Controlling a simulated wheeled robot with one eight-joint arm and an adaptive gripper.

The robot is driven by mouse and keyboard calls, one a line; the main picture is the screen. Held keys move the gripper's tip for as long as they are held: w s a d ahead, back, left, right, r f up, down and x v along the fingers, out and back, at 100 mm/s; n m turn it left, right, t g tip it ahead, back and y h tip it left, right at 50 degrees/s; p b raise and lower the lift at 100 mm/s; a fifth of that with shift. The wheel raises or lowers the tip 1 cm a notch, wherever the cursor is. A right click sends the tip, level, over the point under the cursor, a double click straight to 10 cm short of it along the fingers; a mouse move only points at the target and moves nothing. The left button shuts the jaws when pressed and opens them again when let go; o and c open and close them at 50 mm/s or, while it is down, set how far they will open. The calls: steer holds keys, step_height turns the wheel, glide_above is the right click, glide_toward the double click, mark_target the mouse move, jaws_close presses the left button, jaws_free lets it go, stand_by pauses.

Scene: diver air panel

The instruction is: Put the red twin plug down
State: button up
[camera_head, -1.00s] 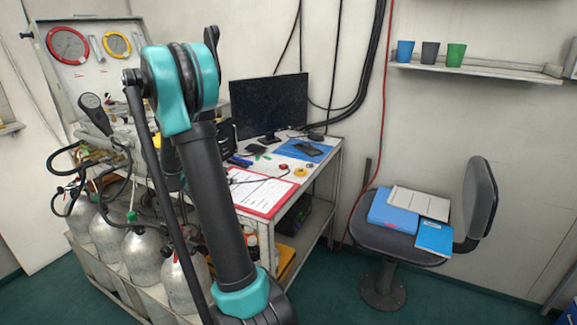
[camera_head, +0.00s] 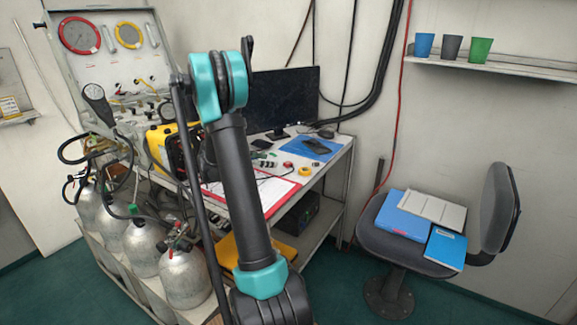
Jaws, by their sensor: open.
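I cannot pick out the red twin plug with certainty. A small red item (camera_head: 288,165) lies on the desk beside a yellow ring, too small to identify. Small red spots also show on the lower face of the gauge panel (camera_head: 118,87). My arm rises through the middle of the view, and its raised elbow hides part of the desk and panel. My gripper does not show; it seems to be behind the arm.
The desk (camera_head: 335,160) holds a monitor (camera_head: 283,100), a red-edged clipboard (camera_head: 270,192), a blue mat and a yellow-black case (camera_head: 160,145). Silver cylinders (camera_head: 185,278) stand at left. A chair (camera_head: 405,245) with folders stands right. Green floor is clear between desk and chair.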

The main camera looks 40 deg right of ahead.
mark_target(288, 162)
steer(key=x, duration=0.9)
steer(key=shift+c, duration=0.5)
steer(key=c, duration=1.1)
steer(key=shift+r, duration=0.1)
